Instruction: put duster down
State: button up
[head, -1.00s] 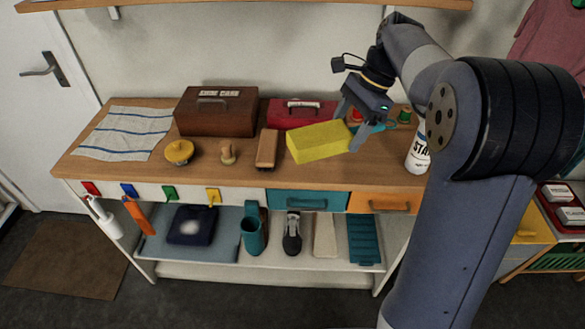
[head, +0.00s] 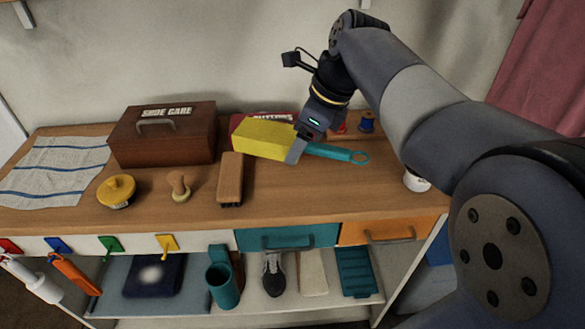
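The duster has a yellow block-shaped head (head: 267,138) and a teal handle (head: 336,152) ending in a ring. My gripper (head: 297,147) is at the joint of head and handle, one finger in front of it, and appears shut on the duster. The duster lies roughly level, head to the left and handle to the right, overlapping the front of the red box (head: 250,119). I cannot tell whether its underside touches the wooden worktop (head: 290,190). The far finger is hidden.
A brown shoe care box (head: 163,136) stands left of the duster. A wooden brush (head: 230,179), a small knobbed brush (head: 179,187) and a yellow tin (head: 116,191) lie in front. A striped cloth (head: 55,170) is at left. A blue spool (head: 367,121) stands at back right.

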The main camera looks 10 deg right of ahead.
jog(key=shift+f+b, duration=0.55)
jog(key=shift+f, duration=2.95)
jog(key=o, duration=0.9)
jog(key=shift+r, duration=0.3)
jog(key=p+v, duration=0.2)
jog(key=v, duration=1)
jog(key=shift+r+p, duration=0.3)
